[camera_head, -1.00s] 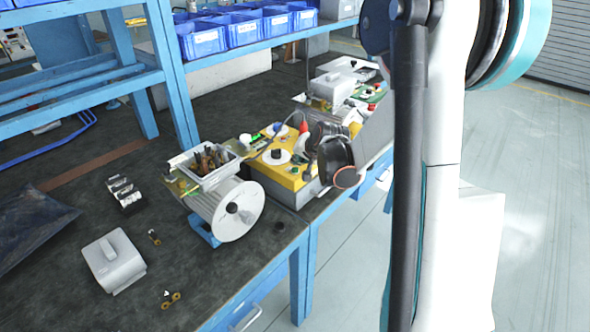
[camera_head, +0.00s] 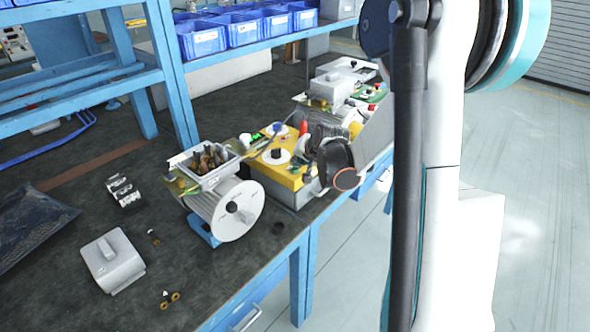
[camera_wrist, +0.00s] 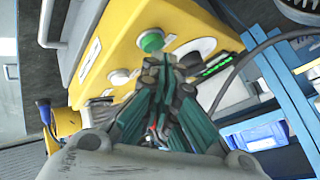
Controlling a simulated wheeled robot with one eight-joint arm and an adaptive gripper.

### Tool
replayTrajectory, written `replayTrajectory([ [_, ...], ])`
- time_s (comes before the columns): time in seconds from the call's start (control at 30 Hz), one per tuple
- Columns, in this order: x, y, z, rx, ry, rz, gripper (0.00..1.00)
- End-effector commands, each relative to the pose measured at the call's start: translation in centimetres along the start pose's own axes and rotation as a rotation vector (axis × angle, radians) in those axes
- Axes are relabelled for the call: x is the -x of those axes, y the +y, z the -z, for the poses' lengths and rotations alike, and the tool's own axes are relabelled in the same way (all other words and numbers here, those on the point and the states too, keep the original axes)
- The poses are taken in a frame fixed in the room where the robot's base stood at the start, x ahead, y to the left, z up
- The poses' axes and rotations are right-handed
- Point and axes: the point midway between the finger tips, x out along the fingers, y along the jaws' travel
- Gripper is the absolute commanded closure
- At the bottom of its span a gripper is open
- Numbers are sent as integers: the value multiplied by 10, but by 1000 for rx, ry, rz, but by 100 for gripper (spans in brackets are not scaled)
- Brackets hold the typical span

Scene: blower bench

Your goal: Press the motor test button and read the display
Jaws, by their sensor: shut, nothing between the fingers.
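A yellow test box (camera_wrist: 118,32) fills the upper part of the wrist view; it also shows in the head view (camera_head: 287,180), partly hidden by my arm. A round green button (camera_wrist: 151,40) in a pale ring stands on its face. My gripper (camera_wrist: 161,64) is shut and empty, its fingertips just below the green button in the picture. I cannot tell whether they touch it. A dark strip with lit green marks (camera_wrist: 216,65) lies right of the fingertips; no figures can be read. A grey motor (camera_head: 212,204) with a white end disc stands left of the box.
A grey housing (camera_head: 113,262) and small brass parts (camera_head: 169,298) lie on the dark bench top. Blue bins (camera_head: 203,40) stand on the shelf. A dark cable (camera_wrist: 262,47) runs close to the gripper's right.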

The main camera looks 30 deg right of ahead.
Motion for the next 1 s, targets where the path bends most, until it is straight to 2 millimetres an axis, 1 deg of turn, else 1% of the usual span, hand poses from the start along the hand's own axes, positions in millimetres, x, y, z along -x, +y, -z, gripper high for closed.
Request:
replayTrajectory([
  [1.0, -5, 4, -4, 0, 0, 0, 100],
])
